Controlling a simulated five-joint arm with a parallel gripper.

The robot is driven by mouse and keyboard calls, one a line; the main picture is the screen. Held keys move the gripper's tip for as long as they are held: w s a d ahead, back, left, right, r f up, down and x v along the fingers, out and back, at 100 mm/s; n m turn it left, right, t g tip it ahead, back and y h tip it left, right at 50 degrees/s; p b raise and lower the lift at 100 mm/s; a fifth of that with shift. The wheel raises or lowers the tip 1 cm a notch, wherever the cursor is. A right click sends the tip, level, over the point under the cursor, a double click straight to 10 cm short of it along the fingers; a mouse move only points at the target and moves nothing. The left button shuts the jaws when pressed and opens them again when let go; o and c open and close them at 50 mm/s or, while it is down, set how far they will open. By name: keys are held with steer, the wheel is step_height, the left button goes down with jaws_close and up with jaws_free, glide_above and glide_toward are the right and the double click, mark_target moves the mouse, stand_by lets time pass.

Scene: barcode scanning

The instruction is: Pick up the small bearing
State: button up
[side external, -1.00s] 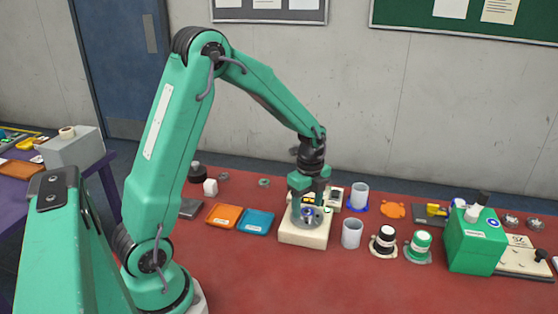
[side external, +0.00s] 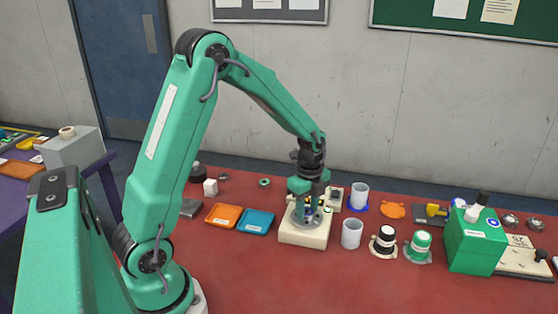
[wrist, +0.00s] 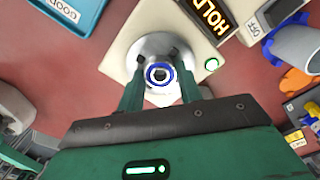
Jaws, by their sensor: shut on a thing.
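The small bearing, a dark-centred ring with a blue rim (wrist: 159,74), is between the fingertips of my gripper (wrist: 160,82) in the wrist view. My gripper (side external: 309,203) is shut on it, upright over the round grey plate (wrist: 145,46) of a cream scanner box (side external: 303,237). In the side view the fingers mostly hide the bearing. I cannot tell whether it still touches the plate. The scanner's display (wrist: 208,16) reads "HOLD", and a round button or light (wrist: 211,64) glows green.
A blue tray (side external: 256,221) marked "GOOD" in the wrist view (wrist: 62,10) and an orange tray (side external: 223,216) stand left. A clear cup (side external: 352,233), black-topped and green-topped knobs, and a green box (side external: 473,241) stand right. The front of the red table is clear.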

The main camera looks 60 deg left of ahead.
mark_target(307, 211)
steer(key=shift+r, duration=0.1)
steer(key=shift+r, duration=0.4)
step_height(307, 211, up, 3)
steer(key=shift+r, duration=0.1)
steer(key=s+d+r, duration=0.3)
steer(key=d+r, duration=0.3)
steer(key=d, duration=0.5)
steer(key=shift+s+r, duration=0.4)
steer(key=shift+a, duration=0.15)
steer(key=s+a+f+n, duration=0.1)
steer(key=s+a+f, duration=0.1)
steer(key=s+a, duration=0.3)
steer(key=s+a+f+n, duration=0.1)
steer(key=s+a, duration=0.4)
steer(key=a, duration=0.6)
steer(key=shift+s+f+n, duration=0.3)
steer(key=shift+s+f, duration=0.1)
steer(key=shift+f, duration=0.45)
steer(key=shift+a, duration=0.15)
